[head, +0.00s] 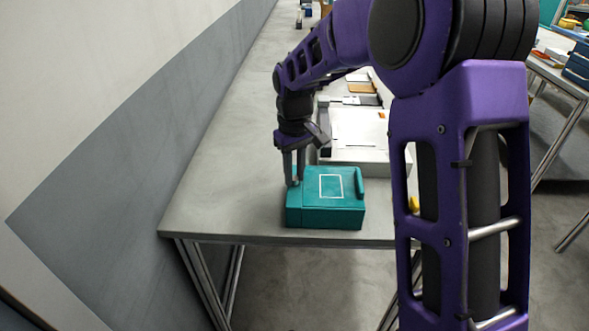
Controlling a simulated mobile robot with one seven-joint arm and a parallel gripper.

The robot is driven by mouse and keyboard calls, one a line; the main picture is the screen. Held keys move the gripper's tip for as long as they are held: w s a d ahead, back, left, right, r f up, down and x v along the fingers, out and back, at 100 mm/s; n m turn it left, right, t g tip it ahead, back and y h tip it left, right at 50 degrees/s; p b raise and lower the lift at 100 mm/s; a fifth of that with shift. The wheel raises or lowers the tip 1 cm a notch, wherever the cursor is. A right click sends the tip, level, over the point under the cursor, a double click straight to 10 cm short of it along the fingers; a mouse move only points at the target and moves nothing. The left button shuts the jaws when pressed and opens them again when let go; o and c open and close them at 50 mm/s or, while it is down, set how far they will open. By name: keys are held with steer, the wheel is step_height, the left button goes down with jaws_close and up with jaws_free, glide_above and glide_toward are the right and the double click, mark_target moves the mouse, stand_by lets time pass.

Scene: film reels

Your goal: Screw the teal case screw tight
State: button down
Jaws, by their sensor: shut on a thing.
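A teal case (334,217) sits near the front edge of the grey table. It has a white rectangle outlined on its top and a raised teal bar along its right side. My gripper (293,180) points down at the left part of the case top. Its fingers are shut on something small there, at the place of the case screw. The screw is mostly hidden by the fingers and too small to make out, so its height and tilt cannot be told.
A white box-like unit (355,137) stands on the table (225,190) behind the case. Flat items (360,88) lie farther back. A grey wall runs along the left. The table is clear left of the case. Another table with objects stands at the far right.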

steer(key=m+p, duration=0.1)
steer(key=m, duration=0.6)
steer(key=shift+p, duration=0.35)
steer(key=m+p, duration=0.1)
steer(key=m, duration=0.3)
steer(key=m+p, duration=0.1)
steer(key=m, duration=0.2)
steer(key=shift+r+m, duration=0.1)
steer(key=shift+m, duration=0.2)
steer(key=m+p, duration=0.2)
steer(key=m, duration=0.8)
steer(key=shift+m, duration=1.6)
